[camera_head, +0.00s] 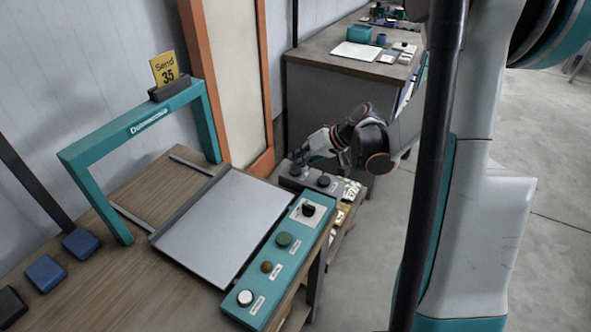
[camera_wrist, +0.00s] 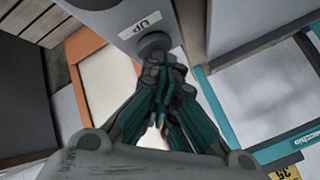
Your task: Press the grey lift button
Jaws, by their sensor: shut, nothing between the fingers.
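A grey control box (camera_head: 310,186) sits behind the teal panel, beside the wooden bench. In the wrist view the box (camera_wrist: 123,17) carries a white UP label. A round dark grey button (camera_wrist: 152,41) lies just below that label, partly covered by my fingertips. My gripper (camera_wrist: 165,62) is shut and empty, with its fingertips at the button; whether they touch it or press it in I cannot tell. In the head view my gripper (camera_head: 296,165) points down onto the left part of the box. A second dark round button (camera_head: 323,181) stands clear to its right.
A teal panel (camera_head: 262,291) with several knobs runs along the bench's right edge. A grey plate (camera_head: 215,225) and a teal arch (camera_head: 150,122) with a "Send 35" card (camera_head: 165,69) stand on the bench. A cluttered desk (camera_head: 325,50) is behind. The floor at right is open.

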